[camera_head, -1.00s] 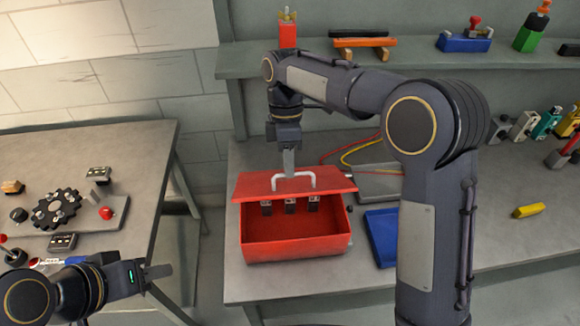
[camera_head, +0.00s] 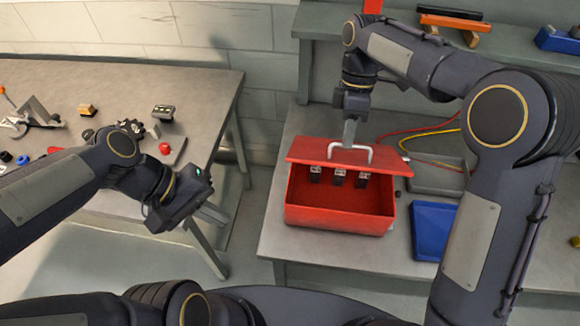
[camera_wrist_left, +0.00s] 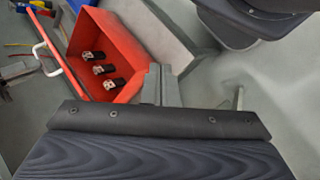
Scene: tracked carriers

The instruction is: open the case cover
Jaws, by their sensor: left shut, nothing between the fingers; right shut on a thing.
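The red case (camera_head: 340,218) stands on the right-hand bench. Its red cover (camera_head: 310,150) is raised and tilted above the open box, with a white handle (camera_head: 352,150) on it. Three dark latch-like parts (camera_head: 339,178) show under the cover's edge. My right gripper (camera_head: 349,136) is shut on the handle from above. My left gripper (camera_head: 212,214) is shut and empty, in front of the gap between the benches, left of the case and apart from it. In the left wrist view the left fingers (camera_wrist_left: 160,85) show near the red case (camera_wrist_left: 110,40).
A blue tray (camera_head: 434,230) and a grey tray (camera_head: 436,176) lie right of the case, with red and yellow cables behind. The left bench (camera_head: 205,90) carries a black gear (camera_head: 130,127) and small parts. A shelf (camera_head: 330,22) runs behind. My right arm covers the right side.

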